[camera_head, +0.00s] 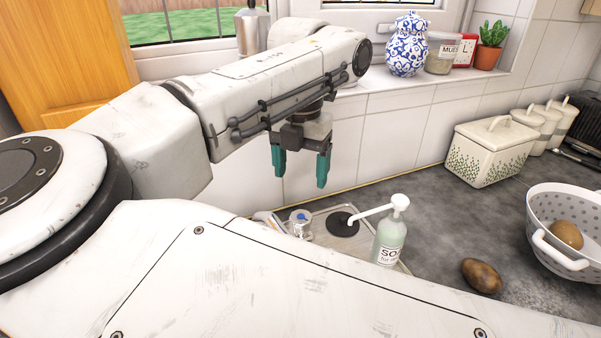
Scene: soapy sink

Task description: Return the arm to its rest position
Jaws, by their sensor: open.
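My gripper (301,168) hangs from the end of my white arm, in the upper middle of the view. Its two teal fingers point down and are spread apart, with nothing between them. It is above the back of the counter, in front of the white tiled wall, and apart from everything below. The sink area under it is mostly hidden by my own white body in the foreground.
A soap bottle (389,236) stands by the sink near the tap (300,221). A potato (481,275) lies on the counter, left of a white colander (560,240) holding another. A bread bin (490,150) is behind. A blue-white jar (407,45) stands on the sill.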

